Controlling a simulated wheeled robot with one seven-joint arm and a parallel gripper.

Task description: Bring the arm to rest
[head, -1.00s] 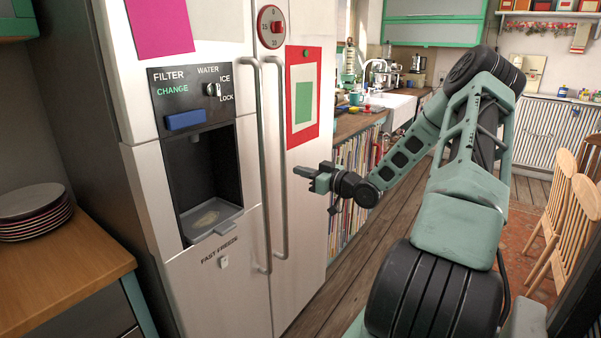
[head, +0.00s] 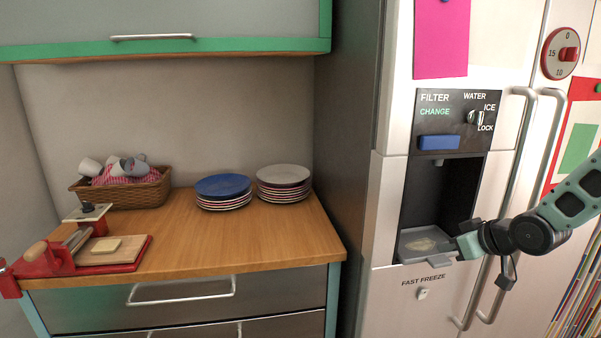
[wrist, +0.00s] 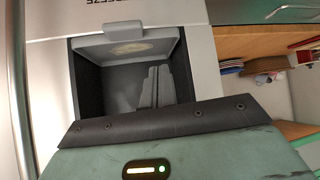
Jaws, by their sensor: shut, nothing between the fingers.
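My gripper (head: 463,243) is shut and empty. In the head view it is at the right, in front of the fridge's water dispenser (head: 440,180), overlapping the right end of its grey drip tray (head: 415,246). I cannot tell whether it touches the tray. My arm (head: 575,203) reaches in from the right edge, across the fridge handles. In the wrist view the green gripper body (wrist: 180,150) fills the bottom, and the dispenser recess with its tray (wrist: 128,45) lies just beyond it. The fingertips are not clear there.
The fridge's long door handles (head: 520,170) stand out behind my arm. At the left, a wooden counter (head: 220,245) carries stacked blue plates (head: 223,187), stacked grey plates (head: 284,180), a basket of cups (head: 130,192) and a red slicer (head: 70,260). A cabinet (head: 160,30) hangs above.

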